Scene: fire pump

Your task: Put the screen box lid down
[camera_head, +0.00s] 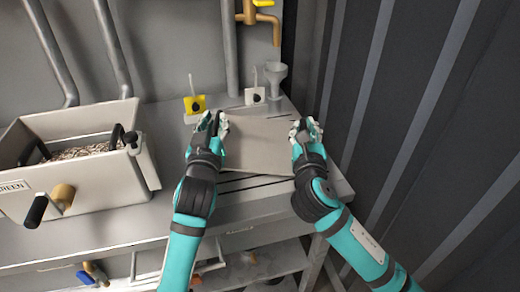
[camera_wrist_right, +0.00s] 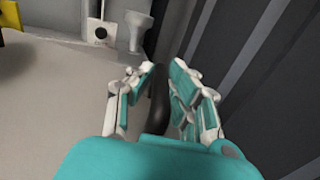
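The screen box (camera_head: 95,188) stands at the left in the head view, open on top, with gravel-like material inside. A flat beige panel that looks like its lid (camera_head: 258,148) is on the bench at the right, between my grippers. I cannot tell whether it lies fully on the bench. My left gripper (camera_head: 214,122) is at the panel's left edge, its fingers apart. My right gripper (camera_head: 306,128) is at its right edge. In the right wrist view my right gripper (camera_wrist_right: 162,68) has its fingers apart, with a dark shape between them. Contact with the panel is unclear.
Behind the panel are a yellow-based switch (camera_head: 195,104), a white-based switch (camera_head: 255,96) and a grey funnel (camera_head: 275,80). A brass tap (camera_head: 262,18) hangs above. A dark ribbed wall (camera_head: 420,120) rises close on the right. Bench space between box and panel is narrow.

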